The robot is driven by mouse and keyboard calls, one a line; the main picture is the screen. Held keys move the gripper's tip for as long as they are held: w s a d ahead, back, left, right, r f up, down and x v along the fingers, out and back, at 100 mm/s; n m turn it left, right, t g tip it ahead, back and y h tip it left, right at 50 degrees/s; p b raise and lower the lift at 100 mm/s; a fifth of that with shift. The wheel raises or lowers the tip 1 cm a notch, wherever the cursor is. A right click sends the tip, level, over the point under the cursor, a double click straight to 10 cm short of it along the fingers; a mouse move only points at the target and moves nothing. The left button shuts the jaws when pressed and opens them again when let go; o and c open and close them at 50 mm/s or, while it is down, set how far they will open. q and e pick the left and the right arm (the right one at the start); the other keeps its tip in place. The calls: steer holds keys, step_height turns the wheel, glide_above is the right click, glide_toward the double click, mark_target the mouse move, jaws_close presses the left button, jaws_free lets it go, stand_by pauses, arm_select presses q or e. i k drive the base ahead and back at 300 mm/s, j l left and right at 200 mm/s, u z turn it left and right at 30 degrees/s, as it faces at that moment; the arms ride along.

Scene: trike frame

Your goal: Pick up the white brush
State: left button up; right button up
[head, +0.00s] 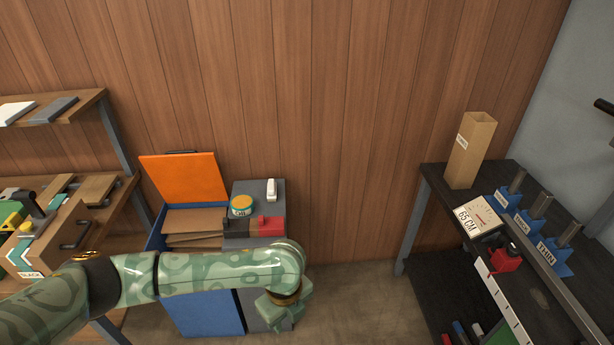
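A small white object (272,189), which may be the white brush, stands at the back of a grey cabinet top (248,188). It is too small to make out bristles. My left arm comes in from the left and crosses in front of the cabinet. My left gripper (284,311) points down at the cabinet's front, nearer to me and lower in the picture than the white object, clearly apart from it. Its fingertips do not show clearly, so I cannot tell open from shut. My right gripper is out of view.
A yellow-lidded tin (242,205) and a red-and-black item (256,226) sit before the white object. An open orange lid (183,179) stands left. A dark bench (440,183) with a tall cardboard box (470,150) stands right. Bare floor (350,300) lies between.

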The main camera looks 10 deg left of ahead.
mark_target(271, 185)
steer(key=i+z, duration=0.25)
steer(key=i, duration=0.85)
steer(key=i+u, duration=0.4)
steer(key=i+l+u, duration=0.15)
steer(key=u, duration=0.25)
steer(key=i+l+u, duration=0.25)
steer(key=i+u, duration=0.2)
steer(key=i+l+u, duration=0.6)
steer(key=u, duration=0.2)
